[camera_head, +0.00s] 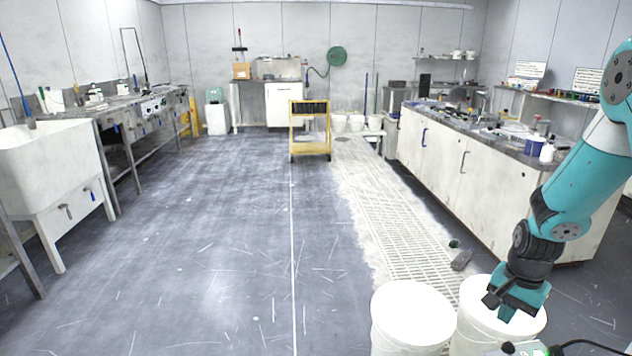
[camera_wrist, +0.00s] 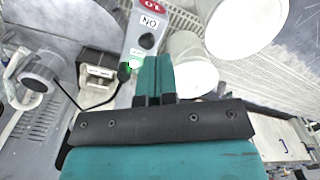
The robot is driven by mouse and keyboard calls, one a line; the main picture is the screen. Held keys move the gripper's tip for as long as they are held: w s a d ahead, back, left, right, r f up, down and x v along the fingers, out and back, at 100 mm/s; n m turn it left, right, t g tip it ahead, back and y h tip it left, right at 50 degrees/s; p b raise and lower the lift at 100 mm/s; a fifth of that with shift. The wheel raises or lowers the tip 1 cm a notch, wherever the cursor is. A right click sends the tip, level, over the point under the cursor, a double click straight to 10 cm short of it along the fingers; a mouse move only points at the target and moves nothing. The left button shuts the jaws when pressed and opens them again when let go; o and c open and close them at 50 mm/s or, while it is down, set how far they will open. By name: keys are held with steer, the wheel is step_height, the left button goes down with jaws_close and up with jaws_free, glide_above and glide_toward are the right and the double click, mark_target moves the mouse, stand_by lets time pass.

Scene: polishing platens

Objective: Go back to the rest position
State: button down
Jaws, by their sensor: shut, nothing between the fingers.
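My gripper (camera_head: 508,308) is at the lower right of the head view, pointing down in front of the white buckets on the floor. In the wrist view the teal fingers of my gripper (camera_wrist: 153,78) are together, with nothing between them. My arm comes down to it from the right edge of the head view.
Two white buckets (camera_head: 412,312) (camera_head: 480,332) stand close by my gripper. A long white cabinet (camera_head: 455,165) runs along the right. A yellow cart (camera_head: 310,130) stands further back. A white sink (camera_head: 48,165) is at the left. The middle floor is clear.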

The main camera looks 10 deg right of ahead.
steer(key=s+a+r+n+y, duration=0.1)
steer(key=s+a+r+n, duration=0.1)
steer(key=a+r+n, duration=0.6)
steer(key=s+a+r+n+y, duration=0.1)
steer(key=a+r, duration=0.6)
steer(key=a, duration=0.5)
steer(key=s+a+r+n+y, duration=0.1)
steer(key=s+a+r+n, duration=0.35)
steer(key=s, duration=0.25)
steer(key=s+a+r+n+y, duration=0.1)
steer(key=s+a+r+n, duration=0.2)
steer(key=s+a+n, duration=0.4)
step_height(320, 180, up, 12)
steer(key=s+m+p, duration=0.1)
steer(key=p, duration=1.1)
steer(key=shift+d+m, duration=0.35)
steer(key=shift+s, duration=0.1)
